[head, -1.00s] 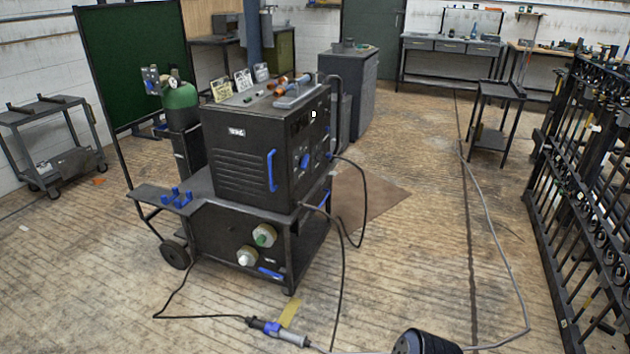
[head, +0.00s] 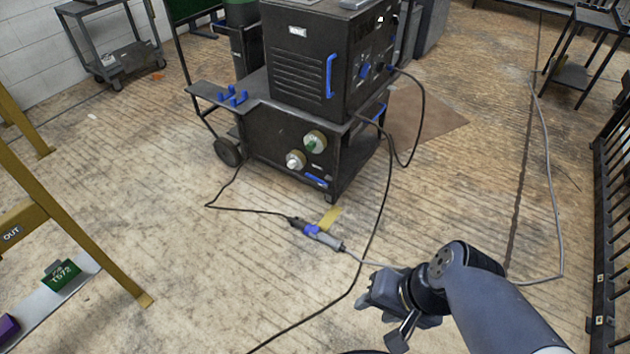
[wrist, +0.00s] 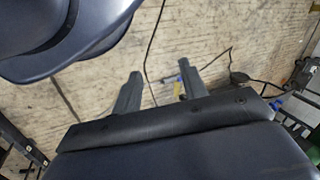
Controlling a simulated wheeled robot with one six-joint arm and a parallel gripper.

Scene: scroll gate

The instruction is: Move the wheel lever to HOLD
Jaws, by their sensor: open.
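A black welding cart (head: 260,172) stands ahead on the wooden floor. A small blue lever (head: 316,181) sits low on its side, below two round knobs, a green-centred one (head: 315,142) and a white one (head: 295,160). I cannot read any HOLD mark or tell the lever's setting. A wheel (head: 229,152) shows at the cart's left end. My gripper (head: 380,318) is open and empty, low at the front right, well apart from the cart. In the wrist view its two fingers (wrist: 160,76) stand apart over the floor.
A cable connector (head: 316,234) and black cables lie on the floor between me and the cart. A yellow frame (head: 60,220) marked OUT stands at left. A black rack (head: 612,220) stands at right. Floor between is mostly clear.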

